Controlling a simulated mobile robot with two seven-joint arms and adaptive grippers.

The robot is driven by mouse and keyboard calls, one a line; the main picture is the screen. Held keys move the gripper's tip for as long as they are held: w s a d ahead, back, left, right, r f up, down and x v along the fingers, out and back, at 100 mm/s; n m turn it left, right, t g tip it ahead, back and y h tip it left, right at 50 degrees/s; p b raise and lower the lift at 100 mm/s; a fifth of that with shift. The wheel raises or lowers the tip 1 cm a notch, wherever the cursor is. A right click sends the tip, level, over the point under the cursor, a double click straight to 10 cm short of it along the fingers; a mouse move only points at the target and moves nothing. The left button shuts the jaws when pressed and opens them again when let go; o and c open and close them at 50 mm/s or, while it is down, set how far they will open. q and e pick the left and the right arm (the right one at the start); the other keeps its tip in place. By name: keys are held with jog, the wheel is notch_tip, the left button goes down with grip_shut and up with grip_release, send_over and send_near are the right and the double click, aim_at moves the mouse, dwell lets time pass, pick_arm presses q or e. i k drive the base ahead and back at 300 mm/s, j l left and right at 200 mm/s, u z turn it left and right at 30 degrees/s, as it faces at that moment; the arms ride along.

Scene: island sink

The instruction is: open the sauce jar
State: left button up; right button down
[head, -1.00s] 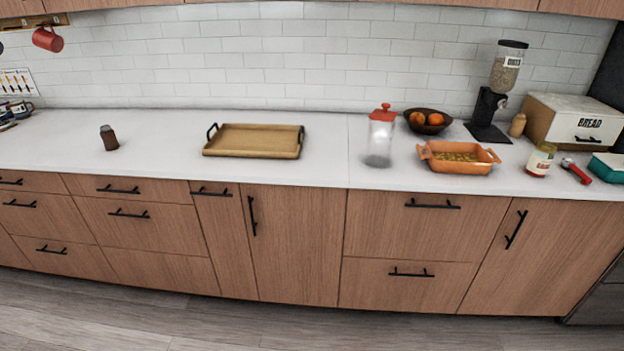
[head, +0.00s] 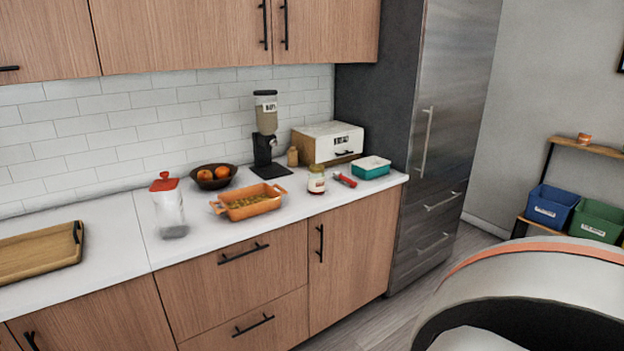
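A small jar (head: 316,184) with a pale lid, light contents and a red-marked label stands upright on the white counter, near its front edge. Its lid appears to be on. A red-handled tool (head: 344,180), perhaps an opener, lies just right of the jar. Neither of my grippers is in view.
An orange baking dish (head: 250,202) stands left of the jar and a teal container (head: 371,168) to the right. Behind are a bread box (head: 327,145), a dispenser (head: 265,130) and a fruit bowl (head: 213,176). A red-lidded pitcher (head: 168,208) and wooden tray (head: 38,252) stand further left. A fridge (head: 455,110) ends the counter.

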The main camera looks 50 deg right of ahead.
aim_at(316, 181)
jog(key=z, duration=1.55)
jog(key=u, duration=0.3)
jog(key=i+l+u, duration=0.4)
jog(key=l, duration=0.15)
jog(key=l+u, duration=0.2)
jog(key=i+l, duration=0.15)
jog(key=l, duration=0.25)
jog(key=i+l+u, duration=0.1)
jog(key=l, duration=0.25)
jog(key=i+l, duration=0.2)
jog(key=l, duration=0.2)
jog(key=i+l+u, duration=0.1)
jog(key=l, duration=0.3)
jog(key=i+l, duration=0.2)
jog(key=l, duration=0.2)
